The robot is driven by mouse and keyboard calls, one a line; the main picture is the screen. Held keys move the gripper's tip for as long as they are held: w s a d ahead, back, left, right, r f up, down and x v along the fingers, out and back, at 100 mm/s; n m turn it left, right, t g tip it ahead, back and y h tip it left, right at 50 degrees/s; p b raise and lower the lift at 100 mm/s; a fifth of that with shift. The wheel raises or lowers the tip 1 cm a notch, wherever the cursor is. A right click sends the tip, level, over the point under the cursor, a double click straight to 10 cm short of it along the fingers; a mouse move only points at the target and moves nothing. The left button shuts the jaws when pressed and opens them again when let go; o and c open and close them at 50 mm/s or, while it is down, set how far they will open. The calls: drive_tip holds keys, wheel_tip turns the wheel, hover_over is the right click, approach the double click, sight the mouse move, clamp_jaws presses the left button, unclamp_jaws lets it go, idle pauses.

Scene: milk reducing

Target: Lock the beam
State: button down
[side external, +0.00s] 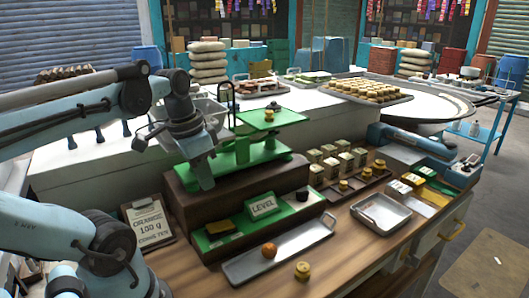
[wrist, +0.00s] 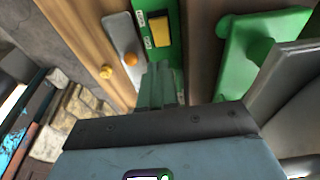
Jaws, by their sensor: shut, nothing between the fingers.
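The green balance stands on a dark brown stepped block. Its green pan (side external: 285,118) carries a small brass weight (side external: 269,115), and its green base (side external: 262,160) lies below. On the lower step is a green panel with a yellow block (side external: 222,227), beside a green LEVEL sign (side external: 263,207). The yellow block also shows in the wrist view (wrist: 160,31), with small white labels next to it. The beam is partly hidden by my arm.
A grey tray (side external: 250,268) with an orange ball (side external: 269,250) lies in front, a brass weight (side external: 302,270) beside it.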

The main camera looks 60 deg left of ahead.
hover_over(214, 227)
wheel_tip(214, 227, down, 9)
drive_tip(key=shift+r, duration=0.1)
drive_tip(key=shift+s+f, duration=0.15)
drive_tip(key=shift+f, duration=0.55)
drive_tip(key=shift+s+f+t, duration=0.4)
drive_tip(key=shift+f+t, duration=0.2)
drive_tip(key=shift+t, duration=0.1)
drive_tip(key=shift+w+r, duration=0.1)
drive_tip(key=shift+w, duration=0.05)
drive_tip(key=shift+w+r, duration=0.25)
drive_tip(key=shift+w, duration=0.4)
drive_tip(key=v, duration=1.2)
idle(0.3)
